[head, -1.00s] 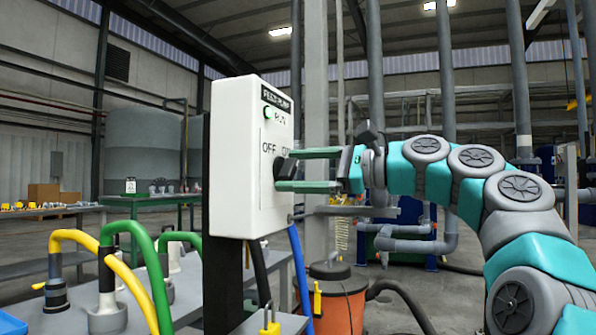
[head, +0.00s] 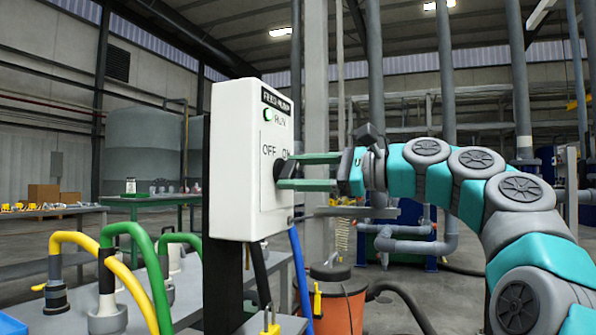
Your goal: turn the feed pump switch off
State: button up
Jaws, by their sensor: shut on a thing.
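The feed pump box (head: 235,165) is a white upright box on a dark post, left of centre in the head view. Its front face carries a FEED PUMP label, a green RUN lamp (head: 267,115) and the words OFF and ON. The black switch knob (head: 279,170) sits below the words. My gripper (head: 290,172) reaches in from the right, with one green finger above the other at the box face. It is shut on the knob. The fingers partly cover the ON word, and the knob's exact pointing direction is hard to tell.
Yellow and green hoses (head: 130,262) rise from a bench at lower left. An orange drum (head: 338,297) stands on the floor below the box. Blue and black hoses hang under the box. Open floor and pipework lie behind my arm.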

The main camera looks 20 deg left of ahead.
jog(key=shift+r+n+p, duration=0.2)
jog(key=shift+n+p, duration=0.2)
jog(key=shift+p, duration=0.8)
jog(key=shift+n+p, duration=0.7)
jog(key=shift+p, duration=0.5)
jog(key=n, duration=0.1)
jog(key=n+p, duration=0.1)
jog(key=shift+f+n, duration=0.25)
jog(key=shift+n, duration=0.05)
jog(key=shift+f+n+b, duration=0.15)
jog(key=shift+n+b, duration=0.3)
jog(key=shift+n, duration=0.45)
jog(key=n+b, duration=0.2)
jog(key=n, duration=0.3)
jog(key=shift+f+b, duration=0.1)
jog(key=shift+b, duration=0.25)
jog(key=n+b, duration=0.2)
jog(key=n, duration=0.3)
jog(key=shift+n, duration=0.5)
jog(key=shift+r+n, duration=0.2)
jog(key=shift+n, duration=0.1)
